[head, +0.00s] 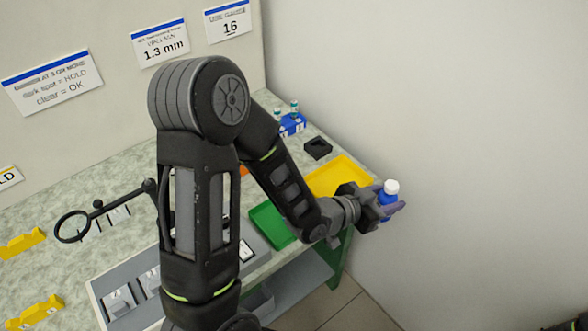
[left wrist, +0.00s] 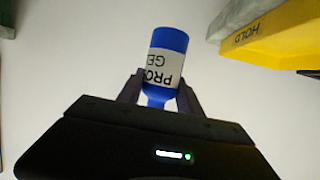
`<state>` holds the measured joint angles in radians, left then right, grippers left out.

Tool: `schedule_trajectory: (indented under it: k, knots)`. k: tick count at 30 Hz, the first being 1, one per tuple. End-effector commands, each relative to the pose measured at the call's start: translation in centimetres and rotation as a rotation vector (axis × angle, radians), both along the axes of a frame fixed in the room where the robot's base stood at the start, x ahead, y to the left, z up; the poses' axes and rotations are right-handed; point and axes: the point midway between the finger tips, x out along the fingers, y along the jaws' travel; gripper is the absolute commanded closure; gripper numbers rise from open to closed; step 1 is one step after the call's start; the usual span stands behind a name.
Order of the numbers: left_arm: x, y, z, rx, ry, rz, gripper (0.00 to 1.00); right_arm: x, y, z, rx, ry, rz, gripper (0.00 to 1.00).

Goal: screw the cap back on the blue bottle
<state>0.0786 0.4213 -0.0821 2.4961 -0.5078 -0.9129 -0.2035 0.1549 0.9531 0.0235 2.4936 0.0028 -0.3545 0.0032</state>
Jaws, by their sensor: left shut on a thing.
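The blue bottle (head: 387,199) is in my left gripper (head: 391,208), held upright past the right edge of the bench, clear of the surface. A white cap (head: 391,186) sits at the top of the bottle; I cannot tell how tightly it is seated. In the left wrist view the bottle (left wrist: 169,42) shows upside down, with a white label, between the two fingers of the left gripper (left wrist: 160,90). The cap is hidden there. My right gripper is not in view.
A yellow tray (head: 345,172), marked HOLD in the wrist view (left wrist: 262,32), lies near the bench's right edge. A green tray (head: 262,221) is in front of it. A blue rack (head: 293,127) with vials and a black block (head: 318,148) stand behind. A ring (head: 72,227) stands at left.

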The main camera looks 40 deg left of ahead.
Motion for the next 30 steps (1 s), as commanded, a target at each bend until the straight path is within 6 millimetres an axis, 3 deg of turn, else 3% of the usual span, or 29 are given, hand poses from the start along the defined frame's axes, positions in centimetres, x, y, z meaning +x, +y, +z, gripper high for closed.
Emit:
schedule_trajectory:
  k: [1, 6, 12, 15, 18, 21, 24, 30]
  knots:
    - [1.0, 2.6, 0.5, 0.002, -0.007, 0.048, 1.0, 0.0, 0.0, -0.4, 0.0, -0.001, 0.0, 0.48]
    - [3.1, 11.3, 2.3, 0.003, -0.009, 0.198, 1.0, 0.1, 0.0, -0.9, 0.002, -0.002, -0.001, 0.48]
    - [3.8, 21.8, 4.8, 0.006, -0.008, 0.367, 1.0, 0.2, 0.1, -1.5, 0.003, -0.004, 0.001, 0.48]
    - [3.5, 25.9, 6.0, 0.004, -0.006, 0.433, 1.0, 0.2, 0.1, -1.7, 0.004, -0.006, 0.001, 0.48]
    - [3.3, 28.8, 7.1, 0.005, -0.005, 0.479, 1.0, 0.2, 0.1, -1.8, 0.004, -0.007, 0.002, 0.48]
    - [3.4, 30.4, 7.9, 0.002, -0.004, 0.507, 1.0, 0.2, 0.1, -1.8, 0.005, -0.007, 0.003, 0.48]
    - [3.3, 30.4, 6.9, -0.001, 0.0, 0.521, 1.0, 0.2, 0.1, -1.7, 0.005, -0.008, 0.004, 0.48]
    - [3.3, 30.4, 6.9, 0.001, -0.002, 0.525, 1.0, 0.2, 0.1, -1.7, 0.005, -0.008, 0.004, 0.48]
